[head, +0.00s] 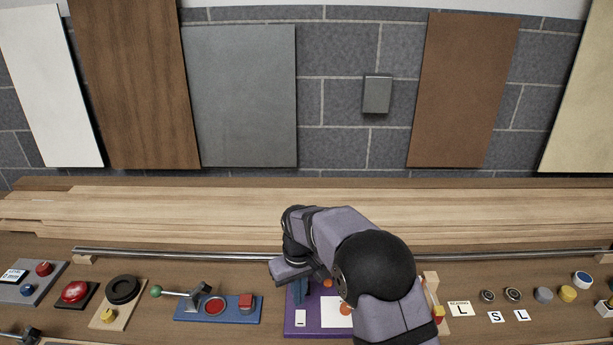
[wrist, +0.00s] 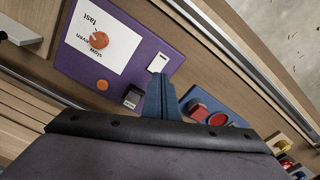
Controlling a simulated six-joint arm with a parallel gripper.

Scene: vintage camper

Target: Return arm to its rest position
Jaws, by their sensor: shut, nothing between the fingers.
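My gripper (head: 301,291) is above the purple panel (head: 313,329) near the front middle of the bench in the head view. In the wrist view my gripper's blue-grey fingers (wrist: 160,98) are together, with nothing between them. They overlap the lower edge of the purple panel (wrist: 151,38) in that view. I cannot tell whether they touch it. The panel bears a white card with an orange knob (wrist: 99,40), an orange button (wrist: 102,85), a dark switch (wrist: 133,97) and a small white label (wrist: 158,62). My arm hides the panel's right part in the head view.
A metal rail (head: 180,254) runs behind the panels. The blue panel (head: 190,312) with a lever, red disc and red block lies left of my gripper. Several buttons and knobs (head: 568,293) lie right. Upright boards (head: 240,95) line the back wall.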

